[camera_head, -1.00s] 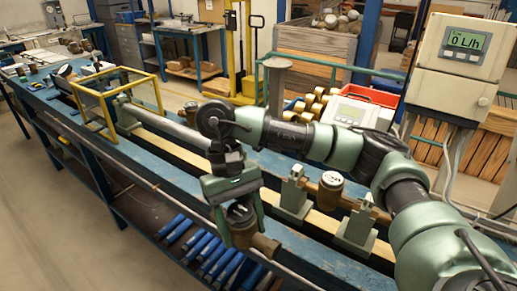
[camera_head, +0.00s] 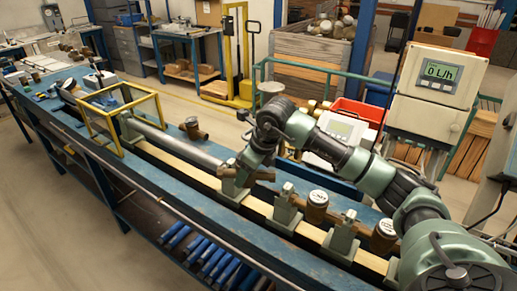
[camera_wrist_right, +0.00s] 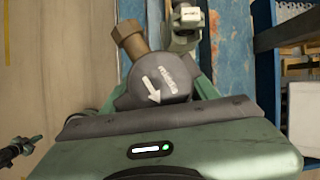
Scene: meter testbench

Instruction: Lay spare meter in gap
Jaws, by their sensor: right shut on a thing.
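My right gripper (camera_head: 242,168) is shut on the spare meter, which has a grey round body with a white arrow in the right wrist view (camera_wrist_right: 160,82). A brass threaded end (camera_wrist_right: 130,40) sticks out of it. In the head view, the meter's brass end (camera_head: 264,175) shows beside the gripper, over the bench rail near the end of the long grey pipe. The gripper and arm hide most of the meter. A clamp stand (camera_head: 287,205) stands just to the right, and a clamp (camera_wrist_right: 186,25) shows close to the meter in the wrist view. My left gripper is out of view.
Two other meters (camera_head: 317,206) (camera_head: 384,236) sit in the line to the right, with a clamp stand (camera_head: 342,237) between them. A yellow frame (camera_head: 120,112) surrounds the pipe at left.

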